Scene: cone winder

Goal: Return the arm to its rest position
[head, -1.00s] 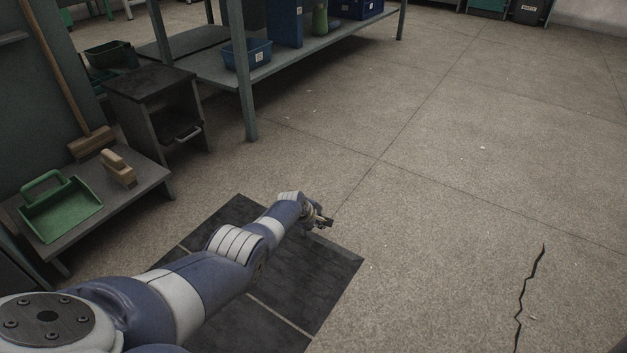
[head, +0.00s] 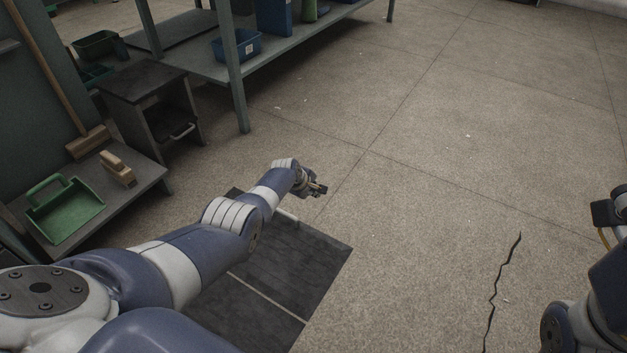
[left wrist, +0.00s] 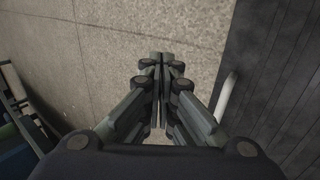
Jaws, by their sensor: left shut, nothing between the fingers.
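Part of my right arm shows at the right edge of the head view. A dark piece at its end (head: 607,212) is cut off by the frame, and I cannot tell how its fingers stand.
A small cabinet (head: 145,85) and a shelf rack (head: 240,95) stand behind. The floor ahead is clear, with a crack (head: 500,280).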

